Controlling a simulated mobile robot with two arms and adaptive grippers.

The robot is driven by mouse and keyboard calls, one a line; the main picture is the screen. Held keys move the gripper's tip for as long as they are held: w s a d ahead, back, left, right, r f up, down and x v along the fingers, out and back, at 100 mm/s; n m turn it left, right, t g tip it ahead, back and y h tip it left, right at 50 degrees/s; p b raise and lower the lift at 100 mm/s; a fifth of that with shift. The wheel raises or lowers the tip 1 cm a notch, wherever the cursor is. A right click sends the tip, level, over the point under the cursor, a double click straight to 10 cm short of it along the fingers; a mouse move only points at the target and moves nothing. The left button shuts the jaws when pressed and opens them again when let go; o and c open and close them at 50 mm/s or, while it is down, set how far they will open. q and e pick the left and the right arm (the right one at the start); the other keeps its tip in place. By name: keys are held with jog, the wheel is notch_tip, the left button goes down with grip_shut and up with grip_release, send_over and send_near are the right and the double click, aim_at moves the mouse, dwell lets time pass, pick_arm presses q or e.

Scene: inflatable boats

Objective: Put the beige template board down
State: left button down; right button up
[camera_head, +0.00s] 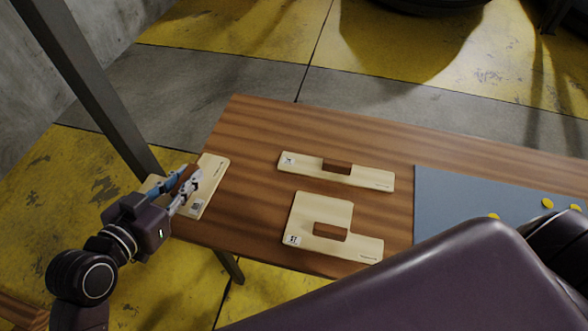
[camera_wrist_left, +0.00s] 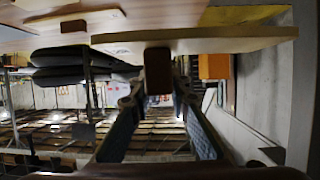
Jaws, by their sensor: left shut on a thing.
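A beige template board (camera_head: 212,178) with a printed label is at the left end of the wooden table (camera_head: 250,130), partly past its edge. My left gripper (camera_head: 187,183) is shut on the board's brown handle, which also shows between the fingers in the left wrist view (camera_wrist_left: 158,77). The beige board (camera_wrist_left: 215,40) spans the top of that view. I cannot tell whether it rests on the tabletop or is just above it. My right gripper is not in view.
Two other beige boards with brown handles, a long one (camera_head: 300,163) and a stepped one (camera_head: 320,206), lie on the table. A blue-grey mat (camera_head: 450,195) with yellow discs lies to the right. Bare wood separates the held board from the others. A grey post (camera_head: 95,90) stands at left.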

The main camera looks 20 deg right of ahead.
pick_arm(q)
jog(key=shift+n+t+y, duration=0.3)
jog(key=shift+n+y, duration=0.1)
jog(key=d+r, duration=0.1)
jog(key=d, duration=0.1)
jog(key=w+d+r, duration=0.1)
jog(key=d, duration=0.2)
jog(key=d+r, duration=0.1)
jog(key=d, duration=0.1)
jog(key=shift+w+d+r, duration=0.1)
jog(key=shift+w+d, duration=0.15)
notch_tip(320, 180, down, 20)
jog(key=shift+f, duration=0.1)
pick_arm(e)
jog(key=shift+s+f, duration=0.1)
pick_arm(q)
jog(key=c, duration=1.8)
grip_release()
jog(key=shift+a, duration=0.1)
jog(key=b+v, duration=0.1)
jog(key=v, duration=1.1)
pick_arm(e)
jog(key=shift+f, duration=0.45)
